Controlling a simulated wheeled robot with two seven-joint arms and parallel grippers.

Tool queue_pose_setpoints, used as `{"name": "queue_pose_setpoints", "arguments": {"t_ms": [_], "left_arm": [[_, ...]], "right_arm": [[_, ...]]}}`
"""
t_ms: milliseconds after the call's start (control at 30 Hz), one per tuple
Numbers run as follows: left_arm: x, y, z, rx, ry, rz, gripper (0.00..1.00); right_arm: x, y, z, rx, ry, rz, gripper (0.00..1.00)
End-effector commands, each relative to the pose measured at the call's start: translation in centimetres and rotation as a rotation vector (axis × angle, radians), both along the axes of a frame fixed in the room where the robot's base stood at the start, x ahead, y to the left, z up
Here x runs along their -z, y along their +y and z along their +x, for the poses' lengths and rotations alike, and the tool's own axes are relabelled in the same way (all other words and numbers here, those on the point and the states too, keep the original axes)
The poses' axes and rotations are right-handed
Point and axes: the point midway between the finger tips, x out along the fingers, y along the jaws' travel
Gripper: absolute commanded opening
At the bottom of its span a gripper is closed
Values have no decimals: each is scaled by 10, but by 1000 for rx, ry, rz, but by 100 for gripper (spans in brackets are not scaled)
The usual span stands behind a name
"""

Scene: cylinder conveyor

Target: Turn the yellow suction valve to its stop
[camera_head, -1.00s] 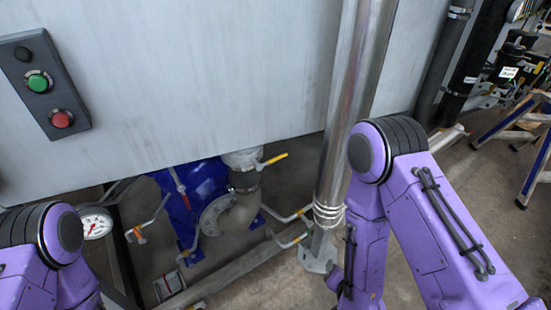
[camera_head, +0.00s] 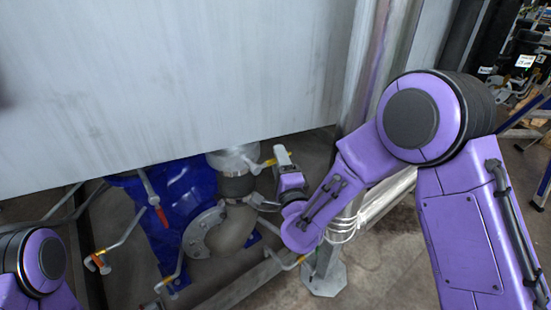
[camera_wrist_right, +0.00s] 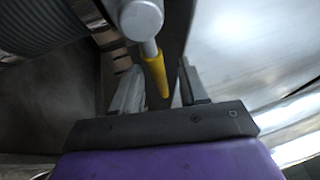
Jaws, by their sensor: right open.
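The yellow valve handle (camera_head: 272,161) sticks out to the right from the pale valve body (camera_head: 233,160) on top of a grey pipe elbow. In the right wrist view the yellow handle (camera_wrist_right: 157,78) lies between the two grey fingers, with the round end of its stem (camera_wrist_right: 141,19) above. My right gripper (camera_head: 272,180) is beside the valve, reaching in from the right. Its jaws (camera_wrist_right: 158,85) are open, with a gap visible on each side of the handle. My left gripper is out of view; only a purple left arm link shows at lower left.
A large grey panel (camera_head: 170,70) hangs above the valve. A blue pump body (camera_head: 185,195) and a lever with a red grip (camera_head: 162,216) stand to its left. A steel post with a foot plate (camera_head: 323,279) stands close on the right, behind my right arm.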

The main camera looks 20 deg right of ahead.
Motion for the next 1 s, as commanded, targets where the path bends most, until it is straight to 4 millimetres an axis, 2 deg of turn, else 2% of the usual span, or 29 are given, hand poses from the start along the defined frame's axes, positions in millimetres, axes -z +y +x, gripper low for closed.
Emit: {"name": "queue_pose_setpoints", "arguments": {"t_ms": [100,333,467,567,600,1000], "left_arm": [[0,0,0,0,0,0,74],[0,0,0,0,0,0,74],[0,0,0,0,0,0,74],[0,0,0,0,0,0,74],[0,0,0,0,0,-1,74],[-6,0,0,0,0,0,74]], "right_arm": [[-1,0,7,0,1,0,43],[-1,1,9,-3,1,-1,43],[-1,2,9,-3,1,-1,1],[-1,2,9,-3,1,-1,0],[-1,8,8,-5,1,-1,0],[6,2,8,-4,39,99,0]]}}
